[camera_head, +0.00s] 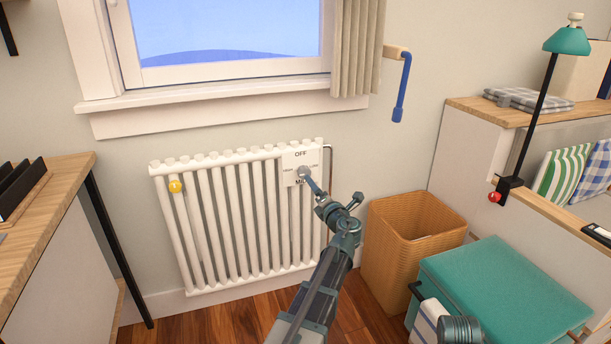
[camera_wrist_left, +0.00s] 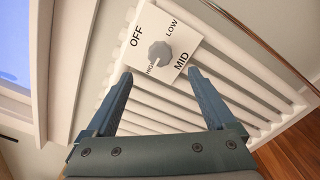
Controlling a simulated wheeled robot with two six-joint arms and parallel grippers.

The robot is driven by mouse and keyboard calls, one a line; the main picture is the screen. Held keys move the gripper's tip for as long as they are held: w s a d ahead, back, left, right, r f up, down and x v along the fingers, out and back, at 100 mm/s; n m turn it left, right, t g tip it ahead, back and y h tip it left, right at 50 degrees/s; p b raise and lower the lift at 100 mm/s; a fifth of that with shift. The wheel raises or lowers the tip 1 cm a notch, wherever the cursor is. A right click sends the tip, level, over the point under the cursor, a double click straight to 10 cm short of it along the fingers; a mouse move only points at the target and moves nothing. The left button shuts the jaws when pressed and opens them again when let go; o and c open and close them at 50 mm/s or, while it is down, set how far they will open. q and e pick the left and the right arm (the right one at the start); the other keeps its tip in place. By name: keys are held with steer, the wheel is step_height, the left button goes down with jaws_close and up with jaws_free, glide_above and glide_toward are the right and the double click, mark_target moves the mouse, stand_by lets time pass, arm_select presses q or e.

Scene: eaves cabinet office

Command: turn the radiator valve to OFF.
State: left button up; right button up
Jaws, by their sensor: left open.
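The radiator valve is a grey knob (camera_head: 303,172) on a white square plate (camera_head: 290,158) at the radiator's upper right. In the left wrist view the knob (camera_wrist_left: 160,53) is ringed by the words OFF, LOW, MID and HIGH. I cannot tell for sure which word it points to. My left gripper (camera_head: 313,186) reaches up from below to the plate. In the left wrist view my left gripper (camera_wrist_left: 160,74) is open, its fingers apart and the knob in line with the gap, just beyond the tips. Nothing is between the fingers.
The white radiator (camera_head: 220,215) stands under a window sill (camera_head: 220,98). A yellow knob (camera_head: 176,186) is at its left. A wicker bin (camera_head: 410,240) and a teal-topped box (camera_head: 505,290) stand at right. A desk (camera_head: 45,215) is at left.

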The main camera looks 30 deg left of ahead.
mark_target(305, 173)
arm_select(q)
steer(key=x, duration=1.1)
steer(key=c, duration=1.4)
